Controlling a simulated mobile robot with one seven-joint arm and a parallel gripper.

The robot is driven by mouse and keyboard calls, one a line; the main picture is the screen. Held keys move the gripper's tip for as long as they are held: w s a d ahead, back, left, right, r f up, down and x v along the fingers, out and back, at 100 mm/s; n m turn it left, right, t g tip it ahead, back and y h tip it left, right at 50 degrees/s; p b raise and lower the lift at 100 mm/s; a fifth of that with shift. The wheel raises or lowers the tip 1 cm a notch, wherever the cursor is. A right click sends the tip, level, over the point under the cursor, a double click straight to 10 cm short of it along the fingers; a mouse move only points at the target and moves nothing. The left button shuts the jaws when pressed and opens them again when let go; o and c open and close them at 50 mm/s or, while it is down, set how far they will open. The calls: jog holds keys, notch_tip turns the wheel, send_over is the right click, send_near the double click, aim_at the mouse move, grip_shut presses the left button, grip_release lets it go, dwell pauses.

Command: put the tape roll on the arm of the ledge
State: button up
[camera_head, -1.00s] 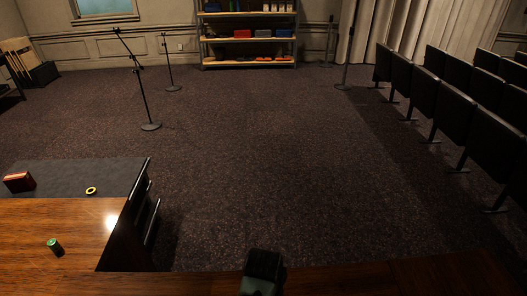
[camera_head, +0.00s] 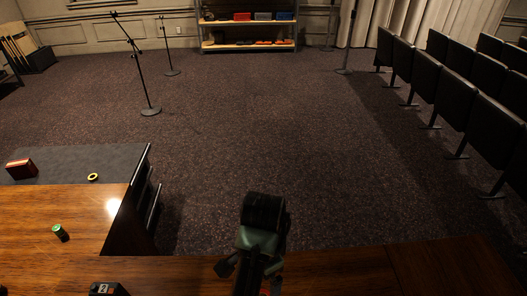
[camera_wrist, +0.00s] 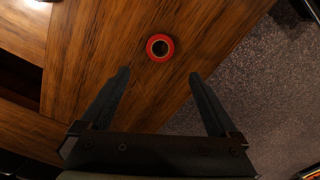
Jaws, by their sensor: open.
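A red ring, a tape roll (camera_wrist: 159,47), lies flat on brown wood in the wrist view. My gripper (camera_wrist: 157,76) is open and empty in that view, and the ring shows just beyond the gap between its two fingertips, apart from both. In the head view my arm reaches over the near wooden ledge (camera_head: 340,268), and its fingers are hard to make out. A wooden arm of the ledge (camera_head: 60,205) runs away from me at the left.
A green-topped cylinder (camera_head: 60,232) stands on the left wooden arm. A dark red box (camera_head: 21,168) lies on the grey top. A black box (camera_head: 108,289) is at the bottom left. Carpet lies beyond the ledge, with seats (camera_head: 455,100) at right and stands further back.

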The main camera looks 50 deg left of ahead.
jog(key=shift+r, duration=0.35)
